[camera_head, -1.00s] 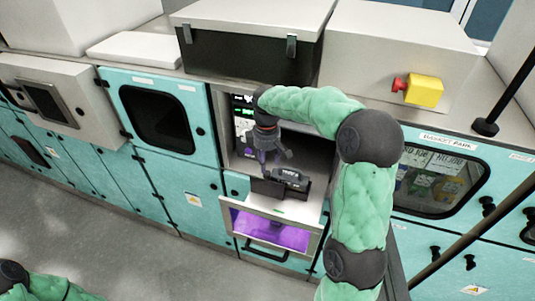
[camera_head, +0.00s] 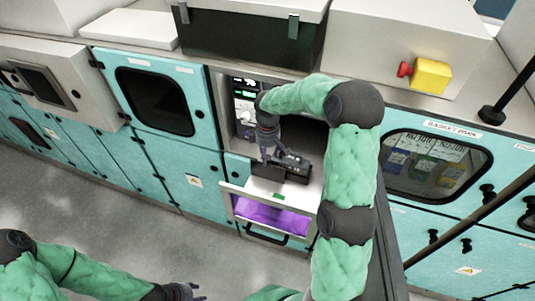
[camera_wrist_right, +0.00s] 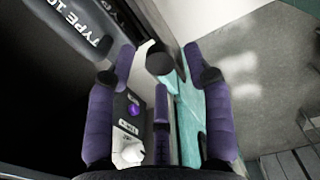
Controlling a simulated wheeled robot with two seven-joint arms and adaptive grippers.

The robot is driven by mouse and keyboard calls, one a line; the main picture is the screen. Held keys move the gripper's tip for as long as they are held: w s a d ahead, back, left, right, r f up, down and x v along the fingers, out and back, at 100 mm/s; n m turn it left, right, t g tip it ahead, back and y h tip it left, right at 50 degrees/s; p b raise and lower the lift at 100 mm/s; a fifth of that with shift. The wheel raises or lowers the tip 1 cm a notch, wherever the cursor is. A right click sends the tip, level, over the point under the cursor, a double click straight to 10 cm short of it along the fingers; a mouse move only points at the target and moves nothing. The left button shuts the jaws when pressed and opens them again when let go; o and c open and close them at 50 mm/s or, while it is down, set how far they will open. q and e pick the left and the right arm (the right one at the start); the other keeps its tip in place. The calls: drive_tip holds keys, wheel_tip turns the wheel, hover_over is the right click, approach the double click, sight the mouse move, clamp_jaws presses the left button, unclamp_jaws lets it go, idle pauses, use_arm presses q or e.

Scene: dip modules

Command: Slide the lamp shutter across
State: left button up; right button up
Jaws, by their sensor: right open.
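A dark block with a cylindrical part (camera_head: 292,162) sits in the open bay of the teal cabinet, above a purple-lit window (camera_head: 270,216). In the right wrist view, a dark cylinder marked "TYPE 10" (camera_wrist_right: 75,22) lies at upper left. A black round knob (camera_wrist_right: 160,58) shows between the purple fingers; I cannot tell whether it belongs to the lamp shutter. My right gripper (camera_head: 269,156) is open, pointing down at the left end of the dark block; contact is unclear. My left gripper (camera_head: 188,291) is low at the bottom edge, away from the cabinet, its jaws too small to judge.
The bay's side walls and front ledge (camera_head: 278,197) closely surround the right gripper. A yellow box with a red button (camera_head: 430,77) is at upper right. A dark case (camera_head: 240,40) stands above the bay. A black pole crosses at right. The grey floor (camera_head: 90,215) at left is clear.

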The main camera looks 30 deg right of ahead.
drive_tip(key=shift+f, duration=0.7)
clamp_jaws()
drive_tip(key=s+d+b, duration=0.1)
drive_tip(key=s+d, duration=0.4)
drive_tip(key=shift+s+b, duration=0.35)
drive_tip(key=shift+s, duration=0.05)
drive_tip(key=shift+c, duration=0.8)
unclamp_jaws()
drive_tip(key=shift+o, duration=0.8)
drive_tip(key=shift+s+d, duration=0.15)
